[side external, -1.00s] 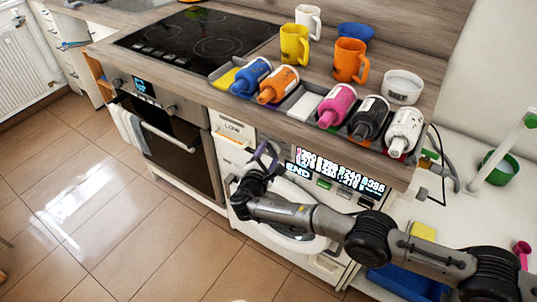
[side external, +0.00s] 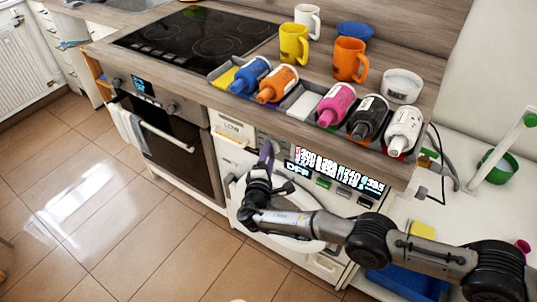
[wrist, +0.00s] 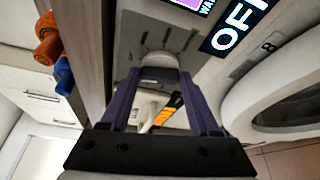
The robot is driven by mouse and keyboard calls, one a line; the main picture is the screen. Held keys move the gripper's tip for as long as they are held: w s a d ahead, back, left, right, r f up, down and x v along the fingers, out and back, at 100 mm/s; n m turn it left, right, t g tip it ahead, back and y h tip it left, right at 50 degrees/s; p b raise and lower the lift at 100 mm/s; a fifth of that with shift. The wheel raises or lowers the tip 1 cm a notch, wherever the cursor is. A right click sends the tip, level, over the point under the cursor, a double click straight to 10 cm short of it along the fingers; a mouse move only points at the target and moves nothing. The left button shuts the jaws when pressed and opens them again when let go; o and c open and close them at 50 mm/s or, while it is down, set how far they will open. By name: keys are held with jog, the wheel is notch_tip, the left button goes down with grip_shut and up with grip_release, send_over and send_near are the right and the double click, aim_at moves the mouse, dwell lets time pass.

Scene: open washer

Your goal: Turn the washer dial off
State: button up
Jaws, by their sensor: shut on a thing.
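The washer (side external: 236,160) is the white machine under the counter, with a control panel. In the wrist view, the pale round dial (wrist: 158,68) sits on the grey panel between the two purple fingers of my gripper (wrist: 160,88). My gripper is shut on the dial. In the side view my gripper (side external: 266,156) reaches up to the panel, and its fingers hide the dial. The washer display (wrist: 230,34) beside the dial reads OFF in the wrist view. It also shows to the right of my gripper in the side view (side external: 298,170).
The counter edge overhangs just above the panel, with a tray of several bottles (side external: 337,104) on it. Mugs (side external: 349,59) stand behind the tray. The oven (side external: 165,140) is to the left. A blue bin (side external: 405,283) is below at the right. The tiled floor is clear.

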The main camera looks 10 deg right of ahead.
jog(key=shift+f+m+t, duration=0.15)
jog(key=shift+m+t, duration=0.35)
jog(key=shift+m, duration=0.6)
jog(key=o, duration=1.4)
jog(key=shift+c, duration=0.2)
jog(key=shift+s, duration=0.1)
jog(key=v, duration=1.3)
jog(key=shift+s+a, duration=0.25)
jog(key=shift+f, duration=0.1)
